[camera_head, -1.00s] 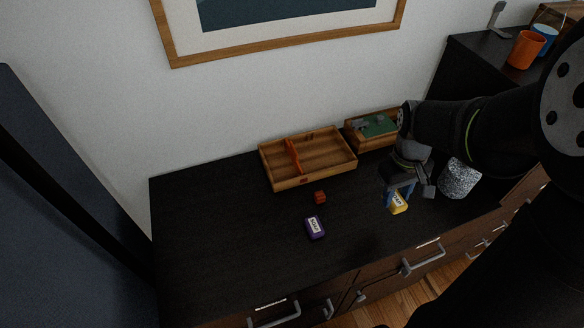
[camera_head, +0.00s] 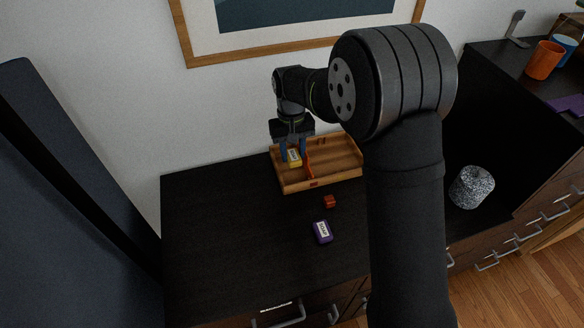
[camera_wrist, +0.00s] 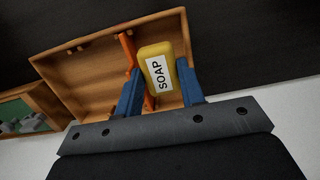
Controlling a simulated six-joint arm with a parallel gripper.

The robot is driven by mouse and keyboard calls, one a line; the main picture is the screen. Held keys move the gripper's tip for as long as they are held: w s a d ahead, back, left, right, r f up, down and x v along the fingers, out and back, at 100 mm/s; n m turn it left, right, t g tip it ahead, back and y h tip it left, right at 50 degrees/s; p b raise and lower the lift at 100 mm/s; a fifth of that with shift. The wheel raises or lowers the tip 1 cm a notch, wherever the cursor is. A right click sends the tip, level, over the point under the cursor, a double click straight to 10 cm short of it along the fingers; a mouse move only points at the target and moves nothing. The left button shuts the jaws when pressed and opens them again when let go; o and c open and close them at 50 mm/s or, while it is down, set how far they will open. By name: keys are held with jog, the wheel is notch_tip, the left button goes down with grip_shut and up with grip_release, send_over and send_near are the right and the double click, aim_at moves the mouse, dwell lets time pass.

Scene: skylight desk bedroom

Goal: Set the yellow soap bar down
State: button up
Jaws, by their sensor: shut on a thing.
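The yellow soap bar (camera_head: 294,158) has a white label; in the wrist view the bar (camera_wrist: 154,56) shows the word SOAP. My gripper (camera_head: 292,152) is shut on it, with a blue finger on each side; the gripper also shows in the wrist view (camera_wrist: 160,84). The bar is over the smaller left compartment of the wooden tray (camera_head: 337,180), left of its orange-red divider (camera_head: 309,167). In the wrist view the tray (camera_wrist: 82,62) lies behind the bar, and the divider (camera_wrist: 127,50) is beside it. I cannot tell whether the bar touches the tray floor.
A small red block (camera_head: 330,201) and a purple soap bar (camera_head: 322,232) lie on the black desk top (camera_head: 235,235) in front of the tray. A speckled grey cup (camera_head: 471,187) stands at the right. The tray's larger compartment looks empty.

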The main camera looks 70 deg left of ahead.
aim_at(293, 154)
jog(key=shift+f, duration=3.5)
jog(key=shift+f, duration=0.15)
jog(key=o, duration=0.7)
jog(key=r, duration=0.4)
jog(key=a+r, duration=0.1)
jog(key=r, duration=0.7)
jog(key=shift+a+r, duration=0.15)
jog(key=shift+a, duration=0.05)
jog(key=f, duration=0.4)
jog(key=d+f, duration=0.1)
jog(key=f, duration=0.6)
jog(key=shift+d+f, duration=0.15)
jog(key=shift+f, duration=0.2)
jog(key=shift+r, duration=1.6)
